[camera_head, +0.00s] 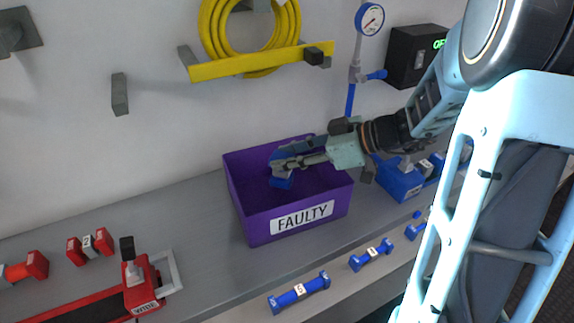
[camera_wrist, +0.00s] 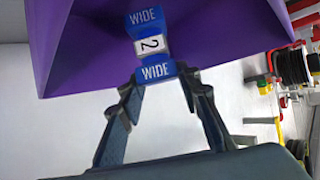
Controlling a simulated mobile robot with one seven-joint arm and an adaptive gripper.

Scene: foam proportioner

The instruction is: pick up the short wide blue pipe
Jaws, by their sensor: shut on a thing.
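The short wide blue pipe (camera_wrist: 152,45) has two blue ends marked WIDE and a white middle marked 2. My gripper (camera_wrist: 157,80) is shut on its near end in the wrist view. In the head view, my gripper (camera_head: 281,164) reaches in from the right over the purple bin marked FAULTY (camera_head: 297,228). The blue pipe (camera_head: 281,182) shows just below the fingertips, within the bin's opening. I cannot tell whether it touches the bin's floor. The fingers hide part of it.
Several blue pipes, one marked 5 (camera_head: 299,291), lie along the front ledge. A red vise (camera_head: 141,287) and red pipes (camera_head: 89,245) are at left. A blue device with a gauge (camera_head: 369,19) stands behind my arm.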

